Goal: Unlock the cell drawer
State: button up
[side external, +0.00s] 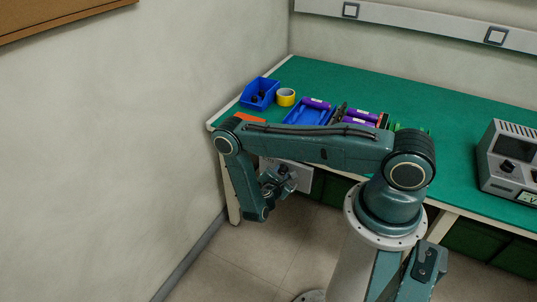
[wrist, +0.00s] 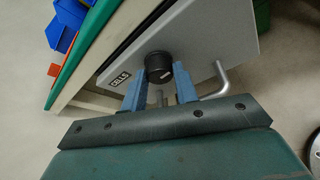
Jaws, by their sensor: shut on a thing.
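The cell drawer's grey front (wrist: 207,42) fills the upper middle of the wrist view, with a "CELLS" label (wrist: 120,79) on it. A round black lock knob (wrist: 158,64) with a pale mark stands out from the front. My gripper (wrist: 159,82) has one blue finger on each side of the knob and is shut on it. A bent metal handle (wrist: 218,82) sticks out to the right of the fingers. In the side view, my gripper (side external: 283,177) is in front of the pale drawer front (side external: 303,175) under the bench, which is partly hidden by my arm.
The green bench top (side external: 440,100) is above the drawer. On it are a blue bin (side external: 259,92), yellow tape (side external: 286,97), a blue tray (side external: 308,112) with purple-wrapped items, and a grey instrument (side external: 509,160) at right. A wall stands close on the left.

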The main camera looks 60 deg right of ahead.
jog(key=shift+m, duration=0.4)
jog(key=o, duration=1)
jog(key=shift+c, duration=0.2)
jog(key=shift+a, duration=0.15)
jog(key=v, duration=1.3)
jog(key=shift+s+a, duration=0.25)
jog(key=shift+a, duration=0.05)
jog(key=shift+f, duration=0.1)
jog(key=shift+w, duration=0.1)
